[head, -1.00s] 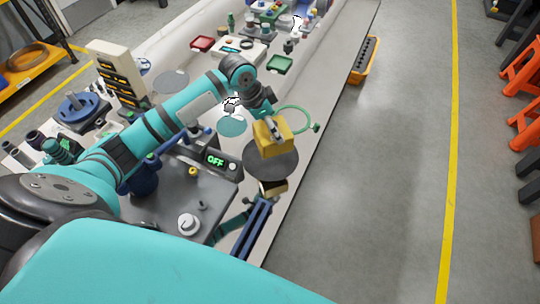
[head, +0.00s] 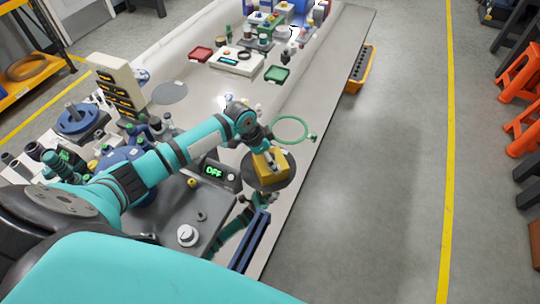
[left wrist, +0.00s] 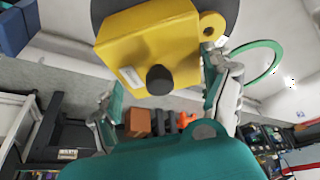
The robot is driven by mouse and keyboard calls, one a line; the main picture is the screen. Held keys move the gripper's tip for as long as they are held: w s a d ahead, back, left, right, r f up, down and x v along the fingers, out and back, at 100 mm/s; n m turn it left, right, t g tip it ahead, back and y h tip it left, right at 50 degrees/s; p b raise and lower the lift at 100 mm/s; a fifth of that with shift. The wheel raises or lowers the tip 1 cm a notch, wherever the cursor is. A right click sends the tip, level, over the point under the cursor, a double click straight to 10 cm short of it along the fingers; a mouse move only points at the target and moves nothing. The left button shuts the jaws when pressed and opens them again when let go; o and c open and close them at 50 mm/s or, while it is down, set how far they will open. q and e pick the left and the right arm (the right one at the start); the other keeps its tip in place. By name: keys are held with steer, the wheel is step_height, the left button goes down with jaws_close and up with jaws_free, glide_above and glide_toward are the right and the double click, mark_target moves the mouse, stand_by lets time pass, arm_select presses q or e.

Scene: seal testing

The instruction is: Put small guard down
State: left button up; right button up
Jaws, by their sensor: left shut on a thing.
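The small guard, a yellow block (head: 271,171), is in my left gripper (head: 268,154). The gripper is shut on it, over a dark round disc (head: 288,172) near the right edge of the bench. I cannot tell whether the guard touches the disc. In the left wrist view the guard (left wrist: 180,40) fills the upper middle, with a black knob and an eyelet showing. The dark disc (left wrist: 228,12) is behind it. The fingers stand on both sides, their contact partly hidden. My right gripper is not in view.
A green ring (head: 291,117) lies just beyond the disc. Bare bench lies between.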

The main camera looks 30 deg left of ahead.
arm_select(q)
steer(key=o, duration=1.5)
steer(key=shift+r, duration=0.1)
steer(key=v, duration=1.2)
steer(key=shift+b, duration=0.35)
